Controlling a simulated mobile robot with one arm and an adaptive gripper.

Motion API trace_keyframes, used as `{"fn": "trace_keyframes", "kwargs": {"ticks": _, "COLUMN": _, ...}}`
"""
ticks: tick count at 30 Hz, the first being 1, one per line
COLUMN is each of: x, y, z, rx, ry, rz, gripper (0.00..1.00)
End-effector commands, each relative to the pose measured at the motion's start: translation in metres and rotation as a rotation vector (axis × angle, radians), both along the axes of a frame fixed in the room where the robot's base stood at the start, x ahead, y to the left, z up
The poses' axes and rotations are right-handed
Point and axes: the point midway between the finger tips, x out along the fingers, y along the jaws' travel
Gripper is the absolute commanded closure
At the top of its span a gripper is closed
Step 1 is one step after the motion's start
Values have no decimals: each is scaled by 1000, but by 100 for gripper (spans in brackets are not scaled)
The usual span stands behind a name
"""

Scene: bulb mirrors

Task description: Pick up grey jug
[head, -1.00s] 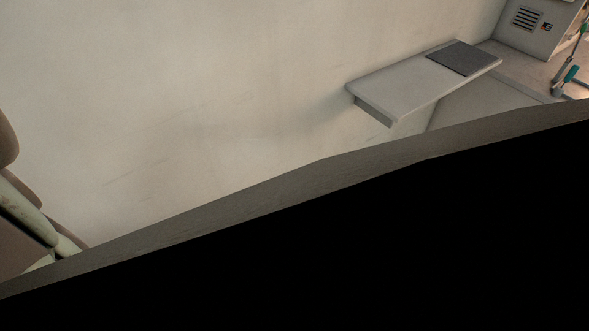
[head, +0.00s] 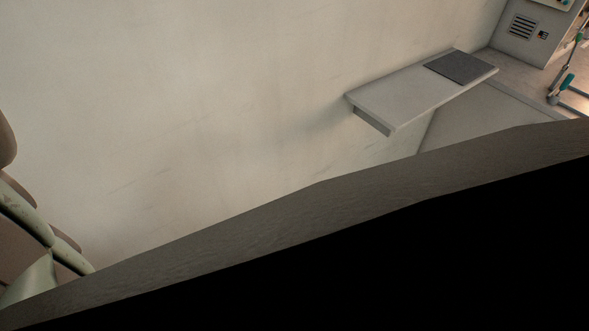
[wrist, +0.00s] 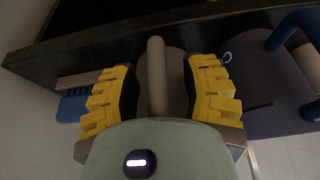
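In the wrist view, the grey jug (wrist: 176,66) shows between the fingers of my gripper (wrist: 160,92). Its upright grey handle (wrist: 157,70) faces the camera, in the gap between the two yellow ridged fingers. The fingers are spread to either side of the handle, and the gripper looks open. The lower part of the jug is hidden behind my gripper. Whether either finger touches the jug, I cannot tell. The head view shows neither the jug nor my gripper.
In the wrist view, a dark blue vessel (wrist: 268,88) with a blue handle stands close at right, and a dark edge (wrist: 110,35) runs behind. In the head view, a grey-edged dark surface (head: 300,215) blocks the lower part; a wall shelf (head: 400,95) lies beyond.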

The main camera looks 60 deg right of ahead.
Motion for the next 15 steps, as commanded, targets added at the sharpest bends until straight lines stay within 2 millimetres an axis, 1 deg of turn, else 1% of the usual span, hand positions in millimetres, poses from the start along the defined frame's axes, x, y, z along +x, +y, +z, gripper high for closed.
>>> {"fn": "trace_keyframes", "kwargs": {"ticks": 1, "x": 0, "y": 0, "z": 0, "rx": 0, "ry": 0, "rz": 0, "gripper": 62}}
{"fn": "trace_keyframes", "kwargs": {"ticks": 2, "x": 0, "y": 0, "z": 0, "rx": 0, "ry": 0, "rz": 0, "gripper": 65}}
{"fn": "trace_keyframes", "kwargs": {"ticks": 12, "x": 0, "y": 0, "z": 0, "rx": 0, "ry": 0, "rz": -1, "gripper": 100}}
{"fn": "trace_keyframes", "kwargs": {"ticks": 15, "x": 0, "y": 0, "z": 0, "rx": 0, "ry": 0, "rz": -1, "gripper": 100}}
